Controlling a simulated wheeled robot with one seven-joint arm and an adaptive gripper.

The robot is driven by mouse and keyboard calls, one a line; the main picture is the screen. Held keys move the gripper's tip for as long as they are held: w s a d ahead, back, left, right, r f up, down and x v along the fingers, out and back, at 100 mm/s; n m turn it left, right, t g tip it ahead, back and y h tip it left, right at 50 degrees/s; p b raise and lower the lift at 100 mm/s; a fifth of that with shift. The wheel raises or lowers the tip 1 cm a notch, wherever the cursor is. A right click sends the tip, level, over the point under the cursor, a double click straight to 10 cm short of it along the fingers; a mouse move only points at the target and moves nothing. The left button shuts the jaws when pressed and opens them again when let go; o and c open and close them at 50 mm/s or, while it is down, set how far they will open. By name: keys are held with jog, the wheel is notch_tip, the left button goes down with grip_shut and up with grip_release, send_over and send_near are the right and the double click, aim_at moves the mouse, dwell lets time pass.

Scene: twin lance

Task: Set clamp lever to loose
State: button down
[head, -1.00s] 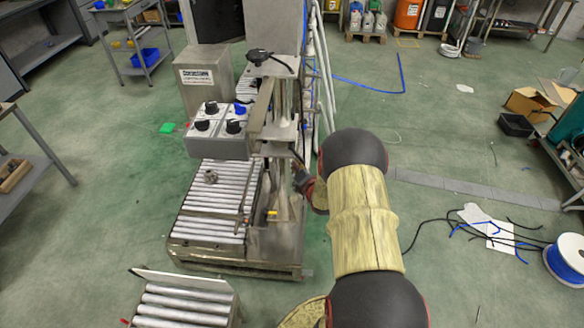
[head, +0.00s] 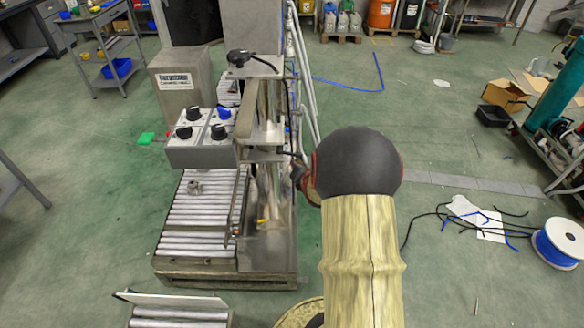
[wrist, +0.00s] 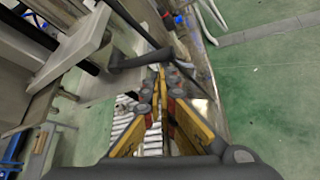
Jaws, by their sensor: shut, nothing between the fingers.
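A black lever (wrist: 140,60), which looks like the clamp lever, reaches out from a grey metal bracket (wrist: 88,42) in the wrist view. My gripper (wrist: 158,74) is shut and empty, its yellow fingers meeting at the tips. The tips are close to the lever's arm; I cannot tell whether they touch it. In the head view, the machine (head: 262,115) stands with a dark lever (head: 284,153) on its right side. My gripper is mostly hidden there behind my arm. The lever's exact setting is unclear.
A grey control box with black knobs (head: 203,140) sits on the machine's left, above a roller conveyor (head: 200,215). Another roller section (head: 178,312) is in front. Green floor is open to the right, with black cables (head: 440,215) and a blue reel (head: 558,243).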

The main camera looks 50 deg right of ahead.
jog(key=shift+d+r, duration=0.1)
jog(key=shift+r, duration=0.25)
jog(key=shift+f, duration=0.1)
dwell(0.4)
